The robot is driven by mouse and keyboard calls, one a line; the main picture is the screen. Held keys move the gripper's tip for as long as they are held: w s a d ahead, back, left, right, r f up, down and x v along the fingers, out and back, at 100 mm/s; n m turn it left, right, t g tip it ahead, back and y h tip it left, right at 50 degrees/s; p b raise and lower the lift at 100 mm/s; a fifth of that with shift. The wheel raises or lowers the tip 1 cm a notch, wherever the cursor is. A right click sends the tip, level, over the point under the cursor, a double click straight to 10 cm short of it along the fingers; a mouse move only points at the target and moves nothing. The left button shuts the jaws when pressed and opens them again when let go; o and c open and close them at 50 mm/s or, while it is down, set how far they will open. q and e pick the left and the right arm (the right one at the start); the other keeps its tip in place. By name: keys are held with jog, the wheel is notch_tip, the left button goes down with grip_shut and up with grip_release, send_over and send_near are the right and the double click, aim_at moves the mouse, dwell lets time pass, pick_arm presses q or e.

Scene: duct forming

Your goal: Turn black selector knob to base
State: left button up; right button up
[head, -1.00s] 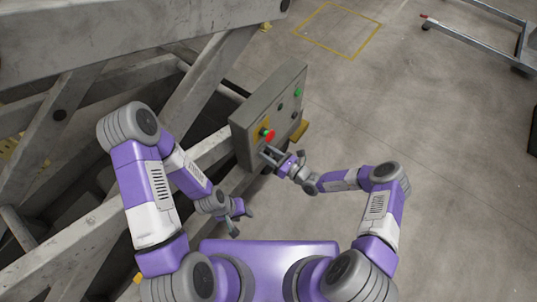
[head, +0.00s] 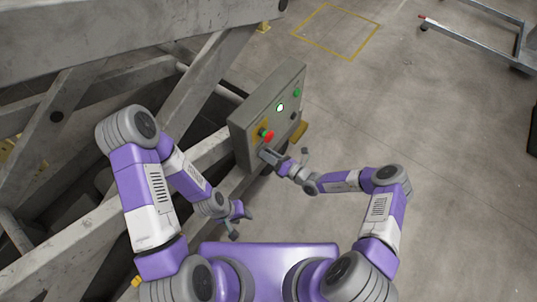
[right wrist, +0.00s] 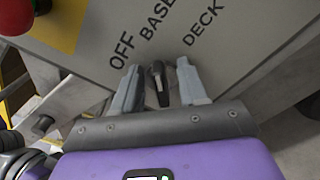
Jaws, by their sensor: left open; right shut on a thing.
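The black selector knob (right wrist: 158,82) is on the grey control box, with the labels OFF, BASE and DECK fanned above it in the right wrist view. Its upper end points up, roughly towards BASE; the exact setting is hard to tell. My right gripper (right wrist: 158,88) has one finger on each side of the knob and is shut on it. In the head view the right gripper (head: 266,155) is at the lower part of the box (head: 246,140) and hides the knob. My left gripper (head: 243,224) is open and empty, below and left of the box.
A red button (head: 267,137) on a yellow plate sits just above the right gripper. Higher on the box are a bright lit lamp (head: 280,107) and a green button (head: 297,93). Grey steel beams (head: 205,90) stand left; the floor at right is open.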

jog(key=o, duration=1)
jog(key=shift+o, duration=0.2)
jog(key=p+v, duration=0.1)
jog(key=v, duration=0.6)
jog(key=shift+s+d+p, duration=0.2)
jog(key=shift+p, duration=0.15)
